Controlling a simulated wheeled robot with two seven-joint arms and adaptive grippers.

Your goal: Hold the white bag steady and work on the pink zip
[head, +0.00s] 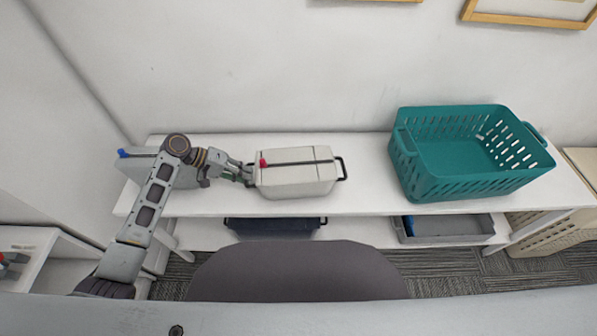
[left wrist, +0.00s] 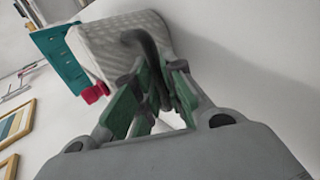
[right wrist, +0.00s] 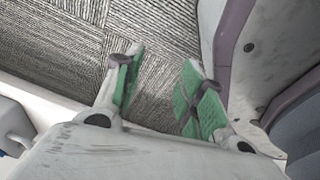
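The white bag (head: 298,178) is a boxy case on the white shelf top, with a dark zip line along its top and a dark handle at each end. The pink zip pull (head: 263,163) is at the left end of that line; it also shows in the left wrist view (left wrist: 95,92). My left gripper (head: 247,175) is at the bag's left handle (left wrist: 143,45), its green fingers closed around that dark loop. My right gripper (right wrist: 160,80) is open and empty above the carpet, away from the bag; the head view does not show it.
A teal basket (head: 470,186) stands to the right of the bag. A grey case with a blue pull (head: 122,153) lies at the left, partly behind my left arm. A dark case (head: 275,225) and a grey tray (head: 445,238) are on the lower shelf. Shelf top between bag and basket is clear.

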